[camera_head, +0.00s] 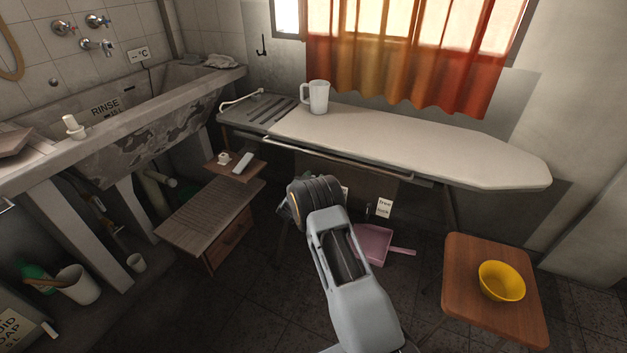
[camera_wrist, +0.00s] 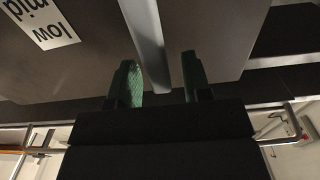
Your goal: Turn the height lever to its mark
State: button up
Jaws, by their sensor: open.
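My gripper (camera_wrist: 158,78) is open in the wrist view, with a green-padded finger on each side. A plain grey bar (camera_wrist: 145,35) comes down from the top of that view and ends, as seen, between the fingers. It may be the height lever; I cannot tell whether either finger touches it. A white label (camera_wrist: 40,22) reading "low" and "mid", upside down, lies on the dark panel to its left. In the camera_head view, my arm reaches under the ironing board (camera_head: 420,150) and hides my gripper and the lever.
A white label (camera_head: 384,208) hangs under the board, right of my arm. A white jug (camera_head: 316,97) stands on the board. A pink dustpan (camera_head: 373,243) lies on the floor. A stool (camera_head: 470,300) with a yellow bowl (camera_head: 502,281) stands right; a low wooden cabinet (camera_head: 205,218) stands left.

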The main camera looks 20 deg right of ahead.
jog(key=shift+c, duration=0.3)
grip_shut()
dwell(0.3)
